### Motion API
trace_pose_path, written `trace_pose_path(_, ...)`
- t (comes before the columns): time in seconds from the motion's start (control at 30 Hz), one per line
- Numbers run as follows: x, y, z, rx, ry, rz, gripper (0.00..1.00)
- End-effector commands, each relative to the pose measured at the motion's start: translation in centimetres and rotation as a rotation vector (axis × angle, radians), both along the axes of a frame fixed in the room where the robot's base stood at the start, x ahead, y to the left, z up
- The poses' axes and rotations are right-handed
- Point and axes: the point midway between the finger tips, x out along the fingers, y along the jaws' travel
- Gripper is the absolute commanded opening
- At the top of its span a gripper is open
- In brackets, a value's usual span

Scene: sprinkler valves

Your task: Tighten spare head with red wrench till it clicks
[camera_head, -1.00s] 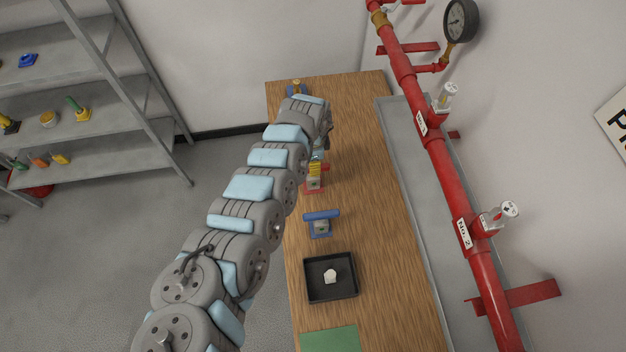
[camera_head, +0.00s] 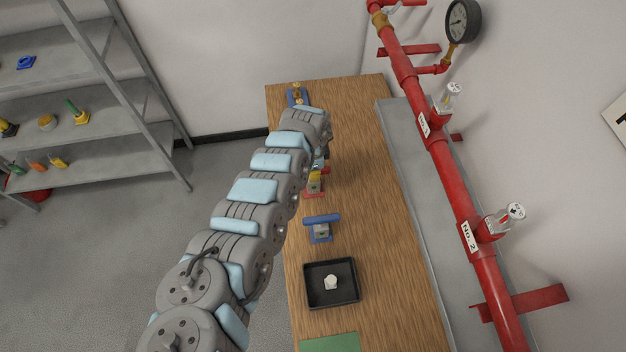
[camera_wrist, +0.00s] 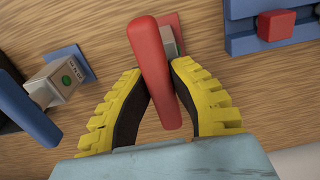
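The red wrench (camera_wrist: 152,70) has a bar handle with a grey socket block under it. In the wrist view the yellow fingers (camera_wrist: 158,72) of my gripper are closed in on both sides of the red handle, with their black pads against it. The handle hides part of the contact. A blue fixture (camera_head: 297,97) with a brass-coloured piece, perhaps the spare head, stands at the table's far end.
A blue wrench (camera_head: 322,219) with a grey block sits nearer on the wooden table (camera_head: 375,215); it is left in the wrist view (camera_wrist: 28,100). A black tray (camera_head: 331,304) holds a white piece. A red pipe (camera_head: 452,185) runs along the right wall.

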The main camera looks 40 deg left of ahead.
Motion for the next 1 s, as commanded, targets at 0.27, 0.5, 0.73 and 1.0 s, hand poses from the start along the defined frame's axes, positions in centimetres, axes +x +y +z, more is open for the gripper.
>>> trace_pose_path(0.27, 0.0, -0.1, -0.1, -0.001, 0.001, 0.0, 0.0)
trace_pose_path(0.5, -0.1, -0.1, -0.1, -0.002, 0.001, 0.0, 0.0)
trace_pose_path(0.73, 0.0, -0.1, 0.9, -0.001, 0.001, -0.001, 0.0)
trace_pose_path(1.0, 0.0, 0.0, 2.4, 0.001, -0.001, 0.0, 0.0)
